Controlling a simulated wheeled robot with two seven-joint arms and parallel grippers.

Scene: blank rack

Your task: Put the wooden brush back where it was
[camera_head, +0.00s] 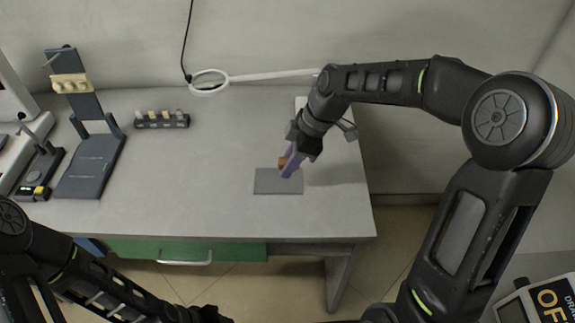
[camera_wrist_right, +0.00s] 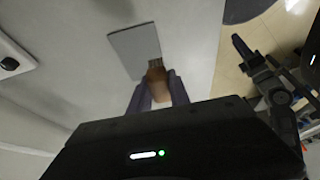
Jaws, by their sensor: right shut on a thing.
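The wooden brush (camera_head: 282,162) is orange-brown and mostly hidden by the fingers in the head view. In the right wrist view its brown body (camera_wrist_right: 156,76) sits between the fingers, with darker bristles at its far end. My right gripper (camera_head: 290,166) is shut on it, over the grey mat (camera_head: 278,187) on the table. The mat also shows in the right wrist view (camera_wrist_right: 132,48), with the brush end overlapping its edge. I cannot tell whether the brush touches it. My left gripper (camera_head: 207,315) is only partly in view at the bottom edge; its jaws are unclear.
A dark rack (camera_head: 162,124) with several small pieces stands at the back left of the table (camera_head: 210,205). Left of it is a dark stand (camera_head: 92,172) holding a pale wooden piece (camera_head: 70,83). A ring lamp (camera_head: 209,84) is at the back. The middle of the table is clear.

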